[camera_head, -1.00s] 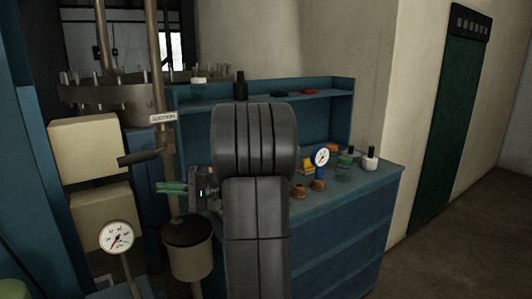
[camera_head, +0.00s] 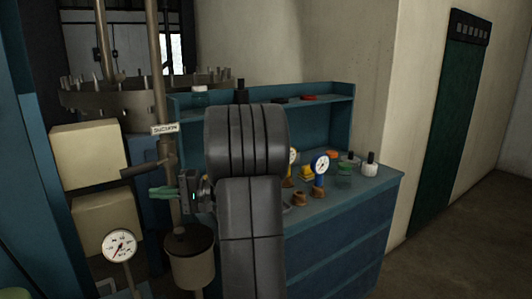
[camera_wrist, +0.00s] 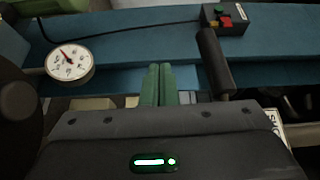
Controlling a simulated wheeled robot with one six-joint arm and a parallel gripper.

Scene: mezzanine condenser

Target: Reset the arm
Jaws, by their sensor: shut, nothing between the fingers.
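My gripper (camera_head: 163,191) has green fingers and is left of my large grey arm links in the head view. My arm links hide part of the workbench.
The blue workbench (camera_head: 345,222) holds a blue gauge (camera_head: 319,170), a yellow gauge (camera_head: 291,157) and a white bottle (camera_head: 370,165). A white-faced gauge (camera_head: 119,245) stands at lower left, near cream boxes (camera_head: 88,155). The wrist view shows a button box (camera_wrist: 224,19) and a dark handle (camera_wrist: 214,62). Floor at right is clear.

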